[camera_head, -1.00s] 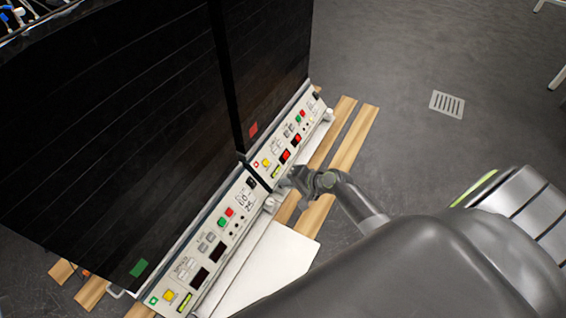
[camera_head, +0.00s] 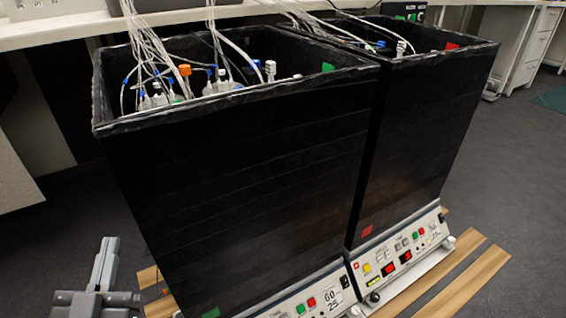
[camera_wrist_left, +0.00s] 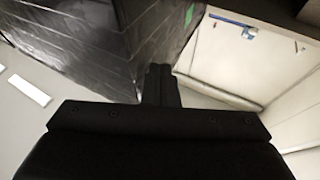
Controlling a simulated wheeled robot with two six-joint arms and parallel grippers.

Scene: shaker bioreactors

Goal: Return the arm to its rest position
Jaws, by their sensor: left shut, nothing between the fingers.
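My left gripper (camera_head: 107,258) shows at the lower left of the head view, grey, with its fingers pointing up. Its fingers are together with nothing between them. It is left of the near black bioreactor box (camera_head: 240,185), apart from it in the picture. In the left wrist view the closed dark fingers (camera_wrist_left: 160,78) point ahead, with the black box wall (camera_wrist_left: 90,45) to their left. My right gripper is not in view.
A second black box (camera_head: 430,130) stands right of the first. Control panels (camera_head: 400,258) run along their bases, above wooden slats (camera_head: 465,285). Tubes and bottles fill the open tops. A white bench (camera_head: 50,30) runs behind. Open floor (camera_head: 530,190) lies right.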

